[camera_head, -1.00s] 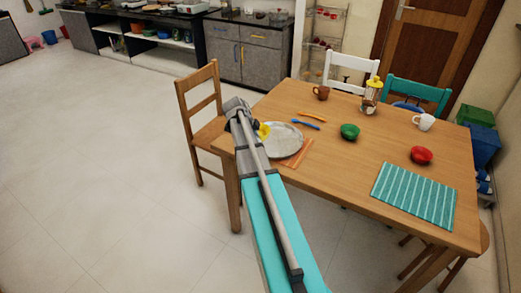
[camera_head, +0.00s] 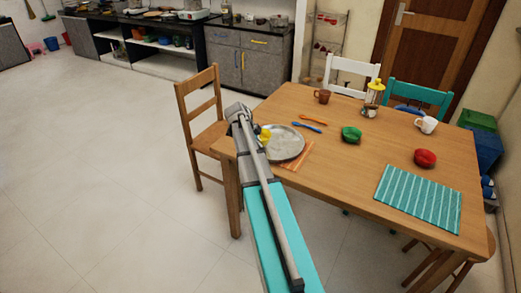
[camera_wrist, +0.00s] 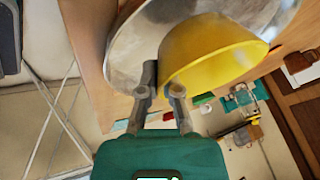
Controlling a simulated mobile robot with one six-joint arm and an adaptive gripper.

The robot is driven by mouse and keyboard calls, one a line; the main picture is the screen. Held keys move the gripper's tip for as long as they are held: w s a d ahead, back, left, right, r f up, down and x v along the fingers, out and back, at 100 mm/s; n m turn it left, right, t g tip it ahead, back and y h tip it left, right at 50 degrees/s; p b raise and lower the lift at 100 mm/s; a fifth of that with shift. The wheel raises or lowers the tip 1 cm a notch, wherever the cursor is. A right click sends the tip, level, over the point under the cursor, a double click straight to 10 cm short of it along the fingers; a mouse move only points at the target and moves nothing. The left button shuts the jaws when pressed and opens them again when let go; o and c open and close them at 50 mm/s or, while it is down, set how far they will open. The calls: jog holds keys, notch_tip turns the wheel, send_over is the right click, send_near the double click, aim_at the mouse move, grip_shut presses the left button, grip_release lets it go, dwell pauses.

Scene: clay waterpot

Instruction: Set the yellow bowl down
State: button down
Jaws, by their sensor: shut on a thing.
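The yellow bowl (camera_head: 265,136) shows as a small patch beside my arm, over the left part of the round metal plate (camera_head: 288,146) near the table's left end. In the wrist view the yellow bowl (camera_wrist: 215,52) is large and tilted in the picture, with the metal plate (camera_wrist: 128,48) around it. My gripper (camera_wrist: 161,78) is shut on the bowl's rim, one finger on each side of the wall. The far finger's tip is hidden by the bowl. I cannot tell whether the bowl's base touches the plate.
The plate lies partly on an orange mat (camera_head: 301,153). Blue and orange cutlery (camera_head: 308,127), a green bowl (camera_head: 351,134), a red bowl (camera_head: 425,158), mugs and a lantern stand on the wooden table (camera_head: 350,180). A striped teal mat (camera_head: 418,198) lies front right. A wooden chair (camera_head: 203,120) stands left.

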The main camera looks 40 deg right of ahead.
jog(key=shift+f+b, duration=1)
jog(key=shift+f, duration=0.35)
jog(key=shift+f, duration=0.1)
jog(key=c, duration=0.8)
grip_release()
jog(key=shift+r, duration=0.2)
jog(key=p+v, duration=0.5)
jog(key=shift+r, duration=0.15)
jog(key=p+v, duration=0.5)
jog(key=v, duration=0.1)
jog(key=shift+a+r+p, duration=0.2)
jog(key=shift+a+p, duration=0.05)
jog(key=shift+p, duration=0.05)
